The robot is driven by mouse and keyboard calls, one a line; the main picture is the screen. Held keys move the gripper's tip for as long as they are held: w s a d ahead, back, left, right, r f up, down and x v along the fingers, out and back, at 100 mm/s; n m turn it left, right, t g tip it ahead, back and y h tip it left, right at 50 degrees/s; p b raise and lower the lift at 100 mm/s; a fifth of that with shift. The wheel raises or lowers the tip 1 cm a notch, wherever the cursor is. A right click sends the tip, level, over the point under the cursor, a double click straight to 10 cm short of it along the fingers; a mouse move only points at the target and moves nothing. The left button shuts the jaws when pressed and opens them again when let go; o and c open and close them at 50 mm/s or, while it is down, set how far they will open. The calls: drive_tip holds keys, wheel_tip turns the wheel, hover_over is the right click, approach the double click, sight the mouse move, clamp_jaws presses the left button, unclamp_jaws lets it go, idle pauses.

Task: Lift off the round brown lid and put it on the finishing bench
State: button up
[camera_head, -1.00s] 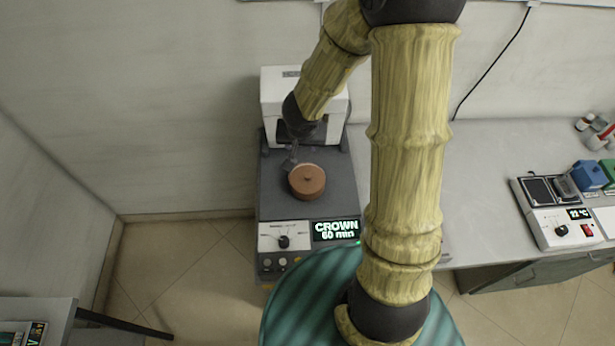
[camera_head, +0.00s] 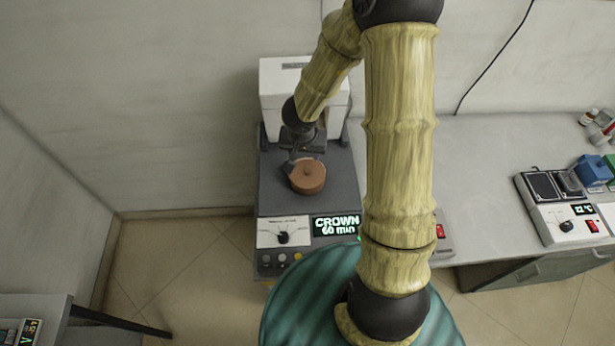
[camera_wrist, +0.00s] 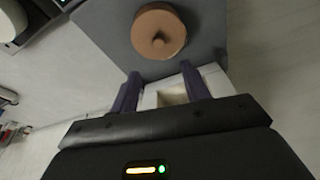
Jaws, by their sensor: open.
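The round brown lid (camera_head: 309,177) has a small knob in its middle. It sits on the dark grey top of the machine whose display reads "CROWN 60 min". In the wrist view the lid (camera_wrist: 165,22) lies beyond the fingertips, with its knob facing me. My gripper (camera_wrist: 160,74) is open and empty, its two dark fingers apart. In the head view my gripper (camera_head: 293,158) is at the back left edge of the lid; whether it touches is hard to tell. Which surface is the finishing bench is not marked.
A white housing (camera_head: 285,85) rises behind the lid. A long grey bench (camera_head: 490,155) runs to the right, carrying a device with a temperature display (camera_head: 565,210) and bottles. Another grey table (camera_head: 35,308) stands at bottom left. Bare floor lies between.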

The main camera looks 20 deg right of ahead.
drive_tip(key=b, duration=0.3)
hover_over(308, 169)
drive_tip(key=s+a, duration=0.1)
drive_tip(key=f, duration=0.6)
drive_tip(key=shift+s+f, duration=0.2)
drive_tip(key=b+x, duration=0.1)
drive_tip(key=x, duration=0.3)
drive_tip(key=shift+s+f, duration=0.1)
drive_tip(key=shift+s, duration=0.05)
drive_tip(key=shift+w+d+f, duration=0.15)
drive_tip(key=shift+w+f, duration=0.1)
drive_tip(key=shift+f, duration=0.2)
drive_tip(key=shift+c, duration=0.2)
clamp_jaws()
